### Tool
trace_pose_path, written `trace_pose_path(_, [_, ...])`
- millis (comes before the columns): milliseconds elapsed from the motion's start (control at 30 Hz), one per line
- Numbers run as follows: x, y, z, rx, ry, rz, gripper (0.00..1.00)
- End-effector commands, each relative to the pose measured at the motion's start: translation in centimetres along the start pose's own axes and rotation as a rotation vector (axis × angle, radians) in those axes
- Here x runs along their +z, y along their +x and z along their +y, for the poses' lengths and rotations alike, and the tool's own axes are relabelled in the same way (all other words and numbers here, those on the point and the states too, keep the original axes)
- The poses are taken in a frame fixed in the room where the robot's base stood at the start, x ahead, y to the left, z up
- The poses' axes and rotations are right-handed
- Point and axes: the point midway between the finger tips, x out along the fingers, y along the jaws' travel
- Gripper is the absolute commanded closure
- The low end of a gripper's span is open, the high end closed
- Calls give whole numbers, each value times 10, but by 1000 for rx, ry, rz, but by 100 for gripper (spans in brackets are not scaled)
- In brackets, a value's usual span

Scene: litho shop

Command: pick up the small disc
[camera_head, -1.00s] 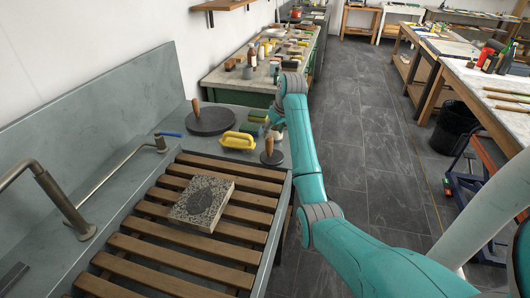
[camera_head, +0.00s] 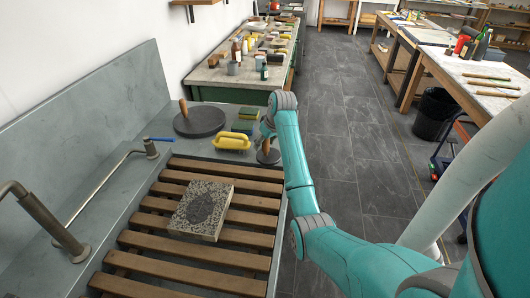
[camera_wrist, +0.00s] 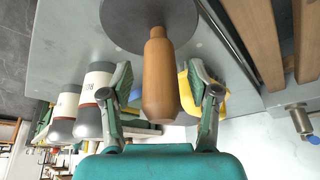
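The small disc (camera_head: 272,159) is dark and round with an upright wooden handle. It stands on the grey surface beyond the slatted rack, partly hidden by my arm in the head view. In the wrist view the disc (camera_wrist: 128,22) is at the top, and its wooden handle (camera_wrist: 171,75) points down toward my gripper. My gripper (camera_wrist: 158,76) is open, with one finger on each side of the handle. Gaps show between the handle and the fingers.
A larger disc (camera_head: 205,122) with a wooden handle stands to the left. A yellow grip-handled tool (camera_head: 231,142) is close beside the small disc. A stone block (camera_head: 200,208) lies on the wooden slats (camera_head: 160,250). Labelled bottles (camera_wrist: 92,90) show left in the wrist view.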

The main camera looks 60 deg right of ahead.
Motion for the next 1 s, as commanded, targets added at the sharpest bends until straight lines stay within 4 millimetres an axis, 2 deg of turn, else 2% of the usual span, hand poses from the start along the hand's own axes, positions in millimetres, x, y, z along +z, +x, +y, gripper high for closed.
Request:
trace_pose_path(33, [0,0,0,0,0,0,52])
trace_pose_path(200, [0,0,0,0,0,0,94])
trace_pose_path(233, [0,0,0,0,0,-1,100])
trace_pose_path(667, [-3,-3,0,0,-1,3,100])
trace_pose_path(767, [-6,-11,0,1,-2,4,100])
trace_pose_path(1000, [-21,-46,-1,2,-2,6,100])
